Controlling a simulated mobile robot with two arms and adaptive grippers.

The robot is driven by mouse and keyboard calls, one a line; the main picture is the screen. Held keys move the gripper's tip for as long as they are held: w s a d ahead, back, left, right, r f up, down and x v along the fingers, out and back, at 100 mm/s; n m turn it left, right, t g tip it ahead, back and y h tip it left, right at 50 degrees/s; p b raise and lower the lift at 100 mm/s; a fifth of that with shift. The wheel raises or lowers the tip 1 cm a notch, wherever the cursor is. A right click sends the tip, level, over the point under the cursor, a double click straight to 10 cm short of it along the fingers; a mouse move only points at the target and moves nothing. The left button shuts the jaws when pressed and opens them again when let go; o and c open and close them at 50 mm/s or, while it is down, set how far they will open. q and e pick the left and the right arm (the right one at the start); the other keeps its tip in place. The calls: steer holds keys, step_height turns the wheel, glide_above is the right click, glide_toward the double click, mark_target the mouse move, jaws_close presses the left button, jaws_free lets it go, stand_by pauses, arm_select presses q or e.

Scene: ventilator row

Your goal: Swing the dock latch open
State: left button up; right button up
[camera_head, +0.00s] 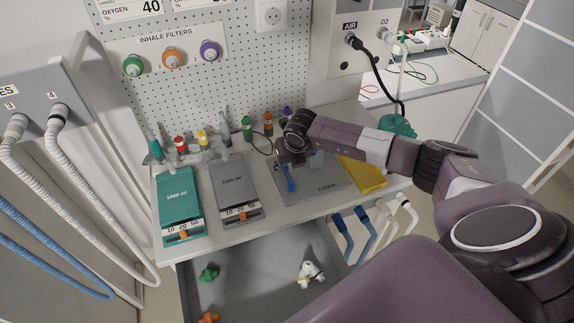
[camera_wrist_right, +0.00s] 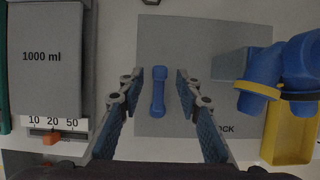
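The dock is a flat grey plate (camera_head: 318,193) on the worktop; part of its lettering, "OCK", shows on the plate (camera_wrist_right: 180,32) in the right wrist view. My right gripper (camera_wrist_right: 158,76) is open, with one finger on each side of the handle and a gap on both sides. In the head view my right gripper (camera_head: 292,160) is over the dock and hides part of it. My left gripper is not in view.
A grey 1000 ml panel (camera_head: 235,185) and a teal one (camera_head: 180,200) lie left of the dock. A yellow tray (camera_head: 364,174) is to its right. Coloured connectors stand behind.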

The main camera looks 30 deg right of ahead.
steer(key=shift+c, duration=1.1)
jaws_close()
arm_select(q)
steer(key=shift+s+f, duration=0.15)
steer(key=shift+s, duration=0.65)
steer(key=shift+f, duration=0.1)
